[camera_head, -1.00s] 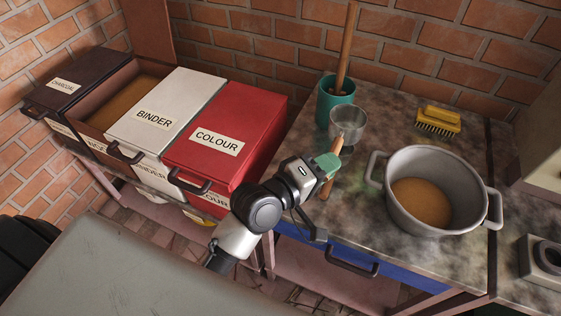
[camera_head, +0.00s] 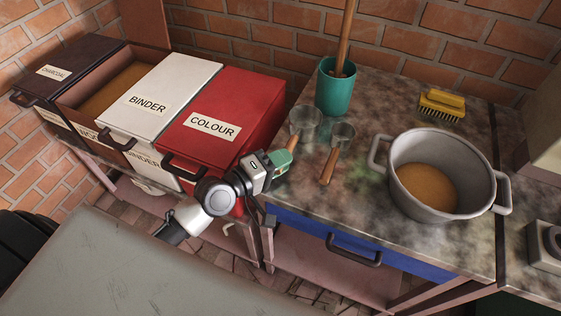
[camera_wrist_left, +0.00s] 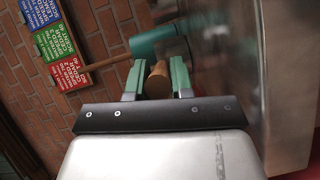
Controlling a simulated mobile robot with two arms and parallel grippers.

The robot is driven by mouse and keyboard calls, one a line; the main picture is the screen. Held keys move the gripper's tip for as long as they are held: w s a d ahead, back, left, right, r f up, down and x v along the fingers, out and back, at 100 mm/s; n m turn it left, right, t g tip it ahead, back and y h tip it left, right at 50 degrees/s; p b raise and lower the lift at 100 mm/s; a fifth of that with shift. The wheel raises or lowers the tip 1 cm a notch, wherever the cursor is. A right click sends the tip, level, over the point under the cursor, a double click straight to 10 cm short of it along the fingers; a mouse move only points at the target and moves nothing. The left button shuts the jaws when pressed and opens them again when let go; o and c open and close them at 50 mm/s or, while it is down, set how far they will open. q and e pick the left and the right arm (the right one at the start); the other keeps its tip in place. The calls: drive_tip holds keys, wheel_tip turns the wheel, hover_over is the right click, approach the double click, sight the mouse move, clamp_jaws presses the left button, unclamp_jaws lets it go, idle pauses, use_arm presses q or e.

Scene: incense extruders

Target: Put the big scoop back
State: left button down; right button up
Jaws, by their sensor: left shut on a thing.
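The big scoop (camera_head: 305,122) has a clear-grey metal cup and a wooden handle. It is over the left end of the stone counter, in front of the teal pot; I cannot tell whether it touches the counter. My left gripper (camera_head: 281,160) is shut on its handle, near the red bin's right side. In the left wrist view the handle's round end (camera_wrist_left: 158,80) sits between the green fingers (camera_wrist_left: 160,78). A smaller scoop (camera_head: 343,132) lies on the counter just right of the big one. My right gripper is not in view.
A teal pot (camera_head: 335,95) holds a wooden stick. A grey pan (camera_head: 403,165) with brown powder stands to the right, and a yellow brush (camera_head: 441,104) behind. The red COLOUR bin (camera_head: 250,110) is left of the counter. Bare counter lies between small scoop and pan.

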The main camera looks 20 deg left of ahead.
use_arm(q)
drive_tip(key=shift+r, duration=0.1)
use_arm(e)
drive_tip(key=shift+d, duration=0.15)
use_arm(q)
drive_tip(key=c, duration=1)
unclamp_jaws()
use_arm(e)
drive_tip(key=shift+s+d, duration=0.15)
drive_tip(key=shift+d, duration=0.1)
use_arm(q)
drive_tip(key=shift+s, duration=0.15)
drive_tip(key=b+v, duration=0.2)
drive_tip(key=v, duration=0.9)
drive_tip(key=shift+s+a, duration=0.2)
drive_tip(key=shift+s, duration=0.1)
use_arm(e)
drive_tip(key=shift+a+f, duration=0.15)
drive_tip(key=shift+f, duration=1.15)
